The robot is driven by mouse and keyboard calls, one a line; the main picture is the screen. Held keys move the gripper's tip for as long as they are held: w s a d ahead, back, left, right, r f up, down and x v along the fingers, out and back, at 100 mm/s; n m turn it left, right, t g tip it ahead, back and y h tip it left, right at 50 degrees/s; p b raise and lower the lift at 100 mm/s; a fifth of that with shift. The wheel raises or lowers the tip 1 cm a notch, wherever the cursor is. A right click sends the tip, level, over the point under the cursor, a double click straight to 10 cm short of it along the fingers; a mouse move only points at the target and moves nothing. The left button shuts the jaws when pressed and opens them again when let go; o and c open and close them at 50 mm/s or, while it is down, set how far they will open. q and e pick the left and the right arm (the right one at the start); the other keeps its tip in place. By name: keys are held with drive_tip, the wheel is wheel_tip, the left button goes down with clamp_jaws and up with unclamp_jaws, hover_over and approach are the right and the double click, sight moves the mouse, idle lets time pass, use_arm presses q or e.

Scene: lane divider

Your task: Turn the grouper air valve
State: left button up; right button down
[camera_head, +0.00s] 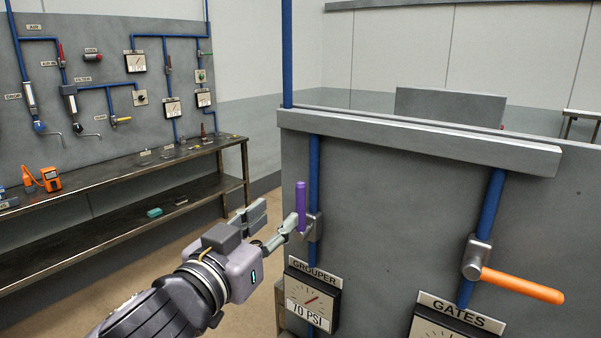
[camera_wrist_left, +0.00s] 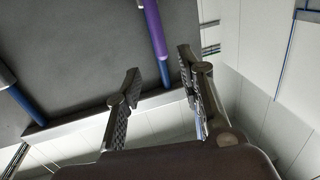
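The grouper air valve has a purple handle (camera_head: 301,206) that stands upright beside a blue vertical pipe (camera_head: 314,175). Its grey body (camera_head: 311,228) sits above the GROUPER sign (camera_head: 313,271). My left gripper (camera_head: 281,212) is open just left of the handle, its fingers pointing toward the valve. In the left wrist view the purple handle (camera_wrist_left: 153,32) appears between the two spread fingers (camera_wrist_left: 161,70). I cannot tell whether a finger touches it. My right gripper is not in view.
A GROUPER gauge (camera_head: 312,302) reading 70 PSI hangs below the valve. To the right is the GATES valve with an orange handle (camera_head: 522,285) angled out to the right. A long workbench (camera_head: 215,152) stands at the left wall, with open floor between.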

sight(299, 196)
use_arm(q)
drive_tip(key=p+x, duration=0.2)
drive_tip(key=x, duration=0.9)
drive_tip(key=shift+c, duration=0.5)
drive_tip(key=shift+f, duration=0.1)
clamp_jaws()
